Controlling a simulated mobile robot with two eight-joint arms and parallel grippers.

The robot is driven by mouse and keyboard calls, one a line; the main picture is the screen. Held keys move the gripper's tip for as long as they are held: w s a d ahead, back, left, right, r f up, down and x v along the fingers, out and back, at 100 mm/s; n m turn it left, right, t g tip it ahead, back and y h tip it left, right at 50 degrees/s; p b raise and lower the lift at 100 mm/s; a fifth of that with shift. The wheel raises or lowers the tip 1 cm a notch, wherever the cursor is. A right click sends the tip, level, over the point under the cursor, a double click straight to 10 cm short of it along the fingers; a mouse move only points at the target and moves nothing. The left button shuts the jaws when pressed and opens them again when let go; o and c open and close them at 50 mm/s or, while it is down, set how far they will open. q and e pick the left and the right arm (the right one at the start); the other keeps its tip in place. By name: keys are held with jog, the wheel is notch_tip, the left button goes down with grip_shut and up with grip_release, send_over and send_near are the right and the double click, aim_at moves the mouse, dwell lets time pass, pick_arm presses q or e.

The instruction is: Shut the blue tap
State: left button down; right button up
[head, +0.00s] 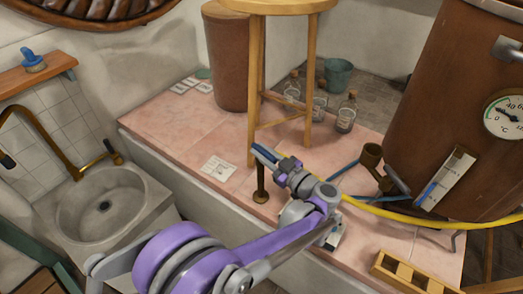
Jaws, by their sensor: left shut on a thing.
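The blue tap stands on the pink tiled ledge as a thin brass post (261,180) on a round foot. Its blue handle (263,151) is at the top, partly covered by the fingers. My left gripper (272,157) reaches in from below and is shut on the blue handle. The handle's exact angle is hard to read behind the fingers. My right gripper is not in view.
A wooden stool (277,6) stands just behind the tap. A copper boiler (425,110) with a dial stands at right, with a yellow hose (400,216) before it. A stone sink (103,205) is at left. Glass bottles (346,115) stand behind.

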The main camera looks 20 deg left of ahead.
pick_arm(q)
jog(key=shift+w+n+g+y+p, duration=0.1)
jog(key=shift+n+g+y+p, duration=0.2)
jog(key=shift+n+g+y, duration=0.8)
jog(key=shift+g, duration=0.8)
jog(key=c, duration=0.8)
grip_release()
jog(key=shift+o, duration=0.2)
jog(key=p+v, duration=0.1)
jog(key=v, duration=0.9)
jog(key=shift+s+d+r, duration=0.2)
jog(key=shift+d, duration=0.15)
